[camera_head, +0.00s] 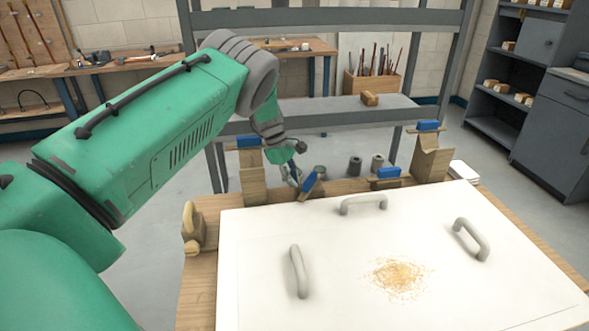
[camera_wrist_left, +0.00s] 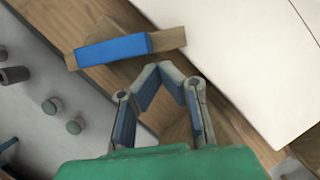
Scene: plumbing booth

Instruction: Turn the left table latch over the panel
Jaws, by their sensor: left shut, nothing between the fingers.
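The left table latch (camera_head: 310,187) is a small wooden bar with a blue grip, at the far edge of the table. In the left wrist view the latch (camera_wrist_left: 112,49) lies at the upper left, its right end at the edge of the white panel (camera_wrist_left: 225,40). I cannot tell how far it overlaps the panel. The panel (camera_head: 340,250) lies flat on the wooden table (camera_head: 197,285). My left gripper (camera_head: 297,181) is shut and empty, just left of the latch. Its joined fingertips (camera_wrist_left: 160,70) are just below the latch in the wrist view, apparently apart from it.
Another blue-gripped latch (camera_head: 386,177) sits farther right. Wooden posts with blue tops stand at the left (camera_head: 252,180) and right (camera_head: 430,160). The panel carries grey handles (camera_head: 363,203) and a patch of shavings (camera_head: 398,277). A wooden piece (camera_head: 192,228) stands at the table's left edge.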

